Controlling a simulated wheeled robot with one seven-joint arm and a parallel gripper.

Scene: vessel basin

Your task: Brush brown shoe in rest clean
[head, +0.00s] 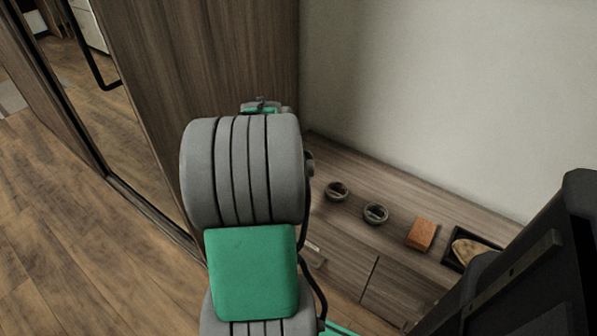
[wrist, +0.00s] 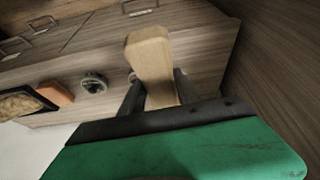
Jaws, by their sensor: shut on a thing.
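The brown shoe (head: 472,250) is a tan shape lying in a black tray-like rest (head: 452,258) at the right end of the low cabinet top. My black arm part covers some of it in the head view. The shoe (wrist: 18,104) and rest (wrist: 44,101) also show at the left edge of the wrist view. My gripper (wrist: 157,97) is shut on a pale wooden brush (wrist: 150,60), held up away from the shoe. No bristles can be made out. In the head view my arm hides the fingers and the brush.
A reddish-brown block (head: 422,234) lies beside the rest. Two dark round tins (head: 375,213) (head: 337,191) stand further left on the cabinet top (head: 400,205). A pale wall (head: 450,90) rises behind it, and a tall wooden panel (head: 220,60) stands at left.

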